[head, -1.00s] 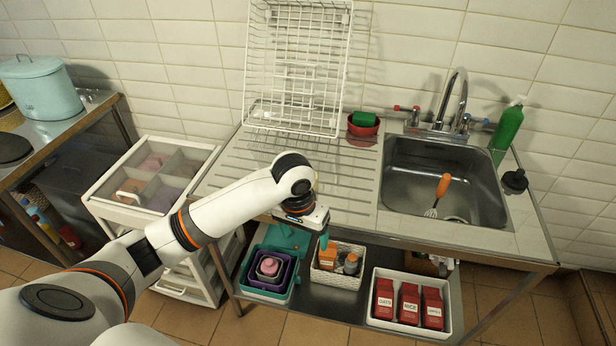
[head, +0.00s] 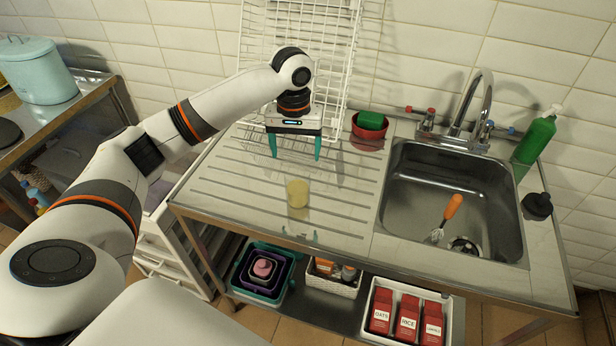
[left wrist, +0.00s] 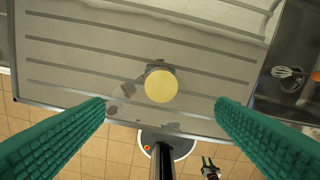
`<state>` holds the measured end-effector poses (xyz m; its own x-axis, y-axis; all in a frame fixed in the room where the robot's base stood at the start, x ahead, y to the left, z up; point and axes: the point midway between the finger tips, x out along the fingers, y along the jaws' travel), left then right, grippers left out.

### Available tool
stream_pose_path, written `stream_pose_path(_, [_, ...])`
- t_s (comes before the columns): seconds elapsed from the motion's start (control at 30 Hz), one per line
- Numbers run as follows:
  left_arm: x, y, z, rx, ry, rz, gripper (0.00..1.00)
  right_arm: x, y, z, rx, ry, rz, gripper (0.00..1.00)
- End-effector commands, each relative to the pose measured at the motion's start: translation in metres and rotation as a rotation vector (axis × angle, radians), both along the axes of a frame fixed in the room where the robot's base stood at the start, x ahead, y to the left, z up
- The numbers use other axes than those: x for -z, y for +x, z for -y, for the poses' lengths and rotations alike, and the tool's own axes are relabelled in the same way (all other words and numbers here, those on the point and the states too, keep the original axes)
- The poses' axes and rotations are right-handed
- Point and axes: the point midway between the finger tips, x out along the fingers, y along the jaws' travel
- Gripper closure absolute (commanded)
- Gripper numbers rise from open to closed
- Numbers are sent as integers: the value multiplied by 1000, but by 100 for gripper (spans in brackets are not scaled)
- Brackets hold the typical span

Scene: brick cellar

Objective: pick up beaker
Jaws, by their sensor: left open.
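The beaker (head: 298,193) is a small clear vessel with pale yellow contents. It stands upright on the ribbed drainboard, left of the sink. My left gripper (head: 295,152) is open and empty, with its teal fingers pointing down above the drainboard, farther back than the beaker in the head view. In the left wrist view the beaker (left wrist: 160,86) shows from above as a yellow disc. It lies between the lines of the two fingers of my left gripper (left wrist: 161,104), slightly beyond their tips, and nothing touches it.
A white wire rack (head: 345,50) leans on the wall behind my gripper. A red bowl with a green sponge (head: 370,120) stands back right. The sink (head: 450,195) holds an orange-handled whisk (head: 449,215). The drainboard around the beaker is clear.

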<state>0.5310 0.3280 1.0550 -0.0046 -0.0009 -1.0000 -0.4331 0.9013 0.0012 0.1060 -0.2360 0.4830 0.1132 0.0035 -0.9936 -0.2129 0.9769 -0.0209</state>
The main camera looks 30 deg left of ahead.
Motion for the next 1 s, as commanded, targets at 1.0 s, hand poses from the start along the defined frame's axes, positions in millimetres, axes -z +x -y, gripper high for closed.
stream_pose_path(1.0, [118, -1, 5, 0, 1, -2, 21, -27, -15, 0, 0, 0, -20, 64])
